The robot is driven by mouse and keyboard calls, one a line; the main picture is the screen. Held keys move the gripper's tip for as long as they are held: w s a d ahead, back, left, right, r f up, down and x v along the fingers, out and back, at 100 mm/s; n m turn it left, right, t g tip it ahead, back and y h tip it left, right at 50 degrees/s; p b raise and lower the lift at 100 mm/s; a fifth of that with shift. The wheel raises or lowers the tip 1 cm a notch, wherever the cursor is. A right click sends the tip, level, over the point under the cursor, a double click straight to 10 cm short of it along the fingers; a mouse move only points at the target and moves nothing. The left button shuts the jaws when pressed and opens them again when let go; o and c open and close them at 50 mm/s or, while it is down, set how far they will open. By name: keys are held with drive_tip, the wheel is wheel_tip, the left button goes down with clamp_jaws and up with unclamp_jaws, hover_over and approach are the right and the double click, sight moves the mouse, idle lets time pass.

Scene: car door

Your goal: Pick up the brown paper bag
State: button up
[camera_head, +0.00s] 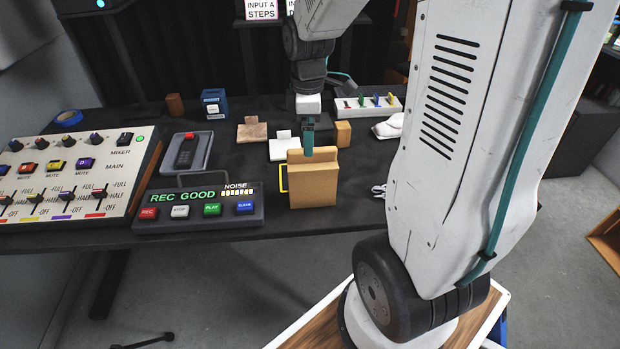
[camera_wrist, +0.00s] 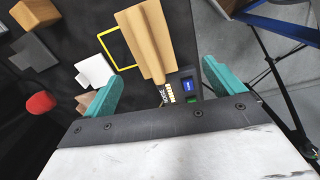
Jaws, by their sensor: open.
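The brown paper bag (camera_head: 313,186) stands upright near the front edge of the black table, right of the recorder panel. In the wrist view the bag (camera_wrist: 146,40) lies ahead of the gap between my fingers, slightly slanted. My gripper (camera_head: 309,138) hangs just above and behind the bag's top in the head view; one teal finger shows there. In the wrist view both teal fingers of my gripper (camera_wrist: 158,82) are wide apart with nothing between their tips. The gap to the bag is hard to judge.
The recorder panel (camera_head: 198,207) is close left of the bag, with a yellow square outline (camera_head: 283,179) beside it. A mixer board (camera_head: 70,178) fills the left. White and wooden blocks (camera_head: 343,134) stand behind. The table's front edge is close to the bag.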

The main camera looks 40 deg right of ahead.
sight(312, 176)
drive_tip(key=d+f, duration=0.1)
drive_tip(key=w+f+n, duration=0.1)
drive_tip(key=f, duration=0.1)
drive_tip(key=shift+d, duration=0.35)
wheel_tip(312, 176, down, 7)
drive_tip(key=shift+s+r, duration=0.1)
drive_tip(key=shift+s, duration=0.05)
drive_tip(key=c, duration=1.3)
drive_tip(key=shift+c, duration=0.2)
drive_tip(key=shift+r, duration=0.1)
